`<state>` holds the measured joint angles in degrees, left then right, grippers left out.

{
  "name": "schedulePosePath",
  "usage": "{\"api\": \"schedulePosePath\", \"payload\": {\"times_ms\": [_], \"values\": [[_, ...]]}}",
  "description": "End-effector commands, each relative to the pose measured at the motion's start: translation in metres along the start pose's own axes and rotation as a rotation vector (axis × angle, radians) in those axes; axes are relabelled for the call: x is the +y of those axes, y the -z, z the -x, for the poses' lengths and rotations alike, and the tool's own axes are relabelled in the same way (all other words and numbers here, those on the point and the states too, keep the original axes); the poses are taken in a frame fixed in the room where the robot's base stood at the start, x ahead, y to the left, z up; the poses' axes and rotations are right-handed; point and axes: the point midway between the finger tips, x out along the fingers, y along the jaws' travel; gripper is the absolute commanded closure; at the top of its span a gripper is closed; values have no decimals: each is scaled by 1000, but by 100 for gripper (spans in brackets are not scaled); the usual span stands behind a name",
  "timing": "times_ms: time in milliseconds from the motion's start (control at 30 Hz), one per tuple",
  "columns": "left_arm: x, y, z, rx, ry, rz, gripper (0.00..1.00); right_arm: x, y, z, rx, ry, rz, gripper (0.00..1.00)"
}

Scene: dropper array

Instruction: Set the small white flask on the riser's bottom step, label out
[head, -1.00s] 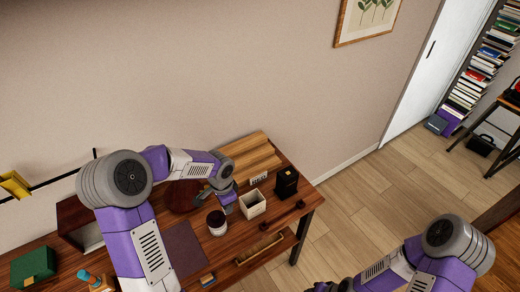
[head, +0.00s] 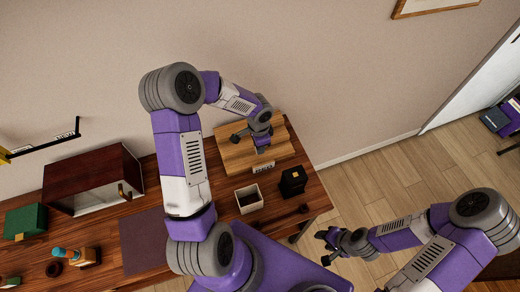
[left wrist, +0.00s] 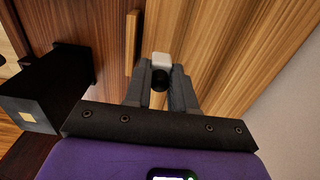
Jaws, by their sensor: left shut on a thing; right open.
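My left gripper (head: 250,143) is over the light striped wooden riser (head: 284,143) at the back of the table. In the left wrist view its fingers (left wrist: 160,82) are shut on a small white thing with a dark round part, which I take to be the small white flask (left wrist: 162,60). Its label cannot be made out, and I cannot tell whether it touches the riser. In the head view the flask is hidden. The riser's wood (left wrist: 225,50) fills much of the wrist view. My right gripper (head: 330,245) is open and empty, off the table's right end.
A black box (head: 293,181) with a gold label stands in front of the riser; it also shows in the wrist view (left wrist: 45,90). A cream open box (head: 249,198) stands beside it. A brown cabinet (head: 85,178) and green box (head: 25,221) are at left.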

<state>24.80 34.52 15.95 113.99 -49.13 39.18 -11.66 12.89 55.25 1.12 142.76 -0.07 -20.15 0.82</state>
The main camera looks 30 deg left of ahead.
Motion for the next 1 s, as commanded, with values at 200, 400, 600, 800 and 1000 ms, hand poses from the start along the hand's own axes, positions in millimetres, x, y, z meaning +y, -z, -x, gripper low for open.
{"api": "schedulePosePath", "payload": {"times_ms": [200,400,600,800,1000], "values": [[0,0,-22,-1,-2,0,100,1,0,-2,1,0,0,52],[0,0,-40,1,0,0,100,1,1,-3,1,0,0,52],[0,0,-40,1,1,0,100,1,1,-4,1,0,0,52],[0,0,-43,0,1,0,65,2,1,-6,1,0,0,52],[0,0,-42,0,1,0,65,2,1,-6,1,0,0,52]]}}
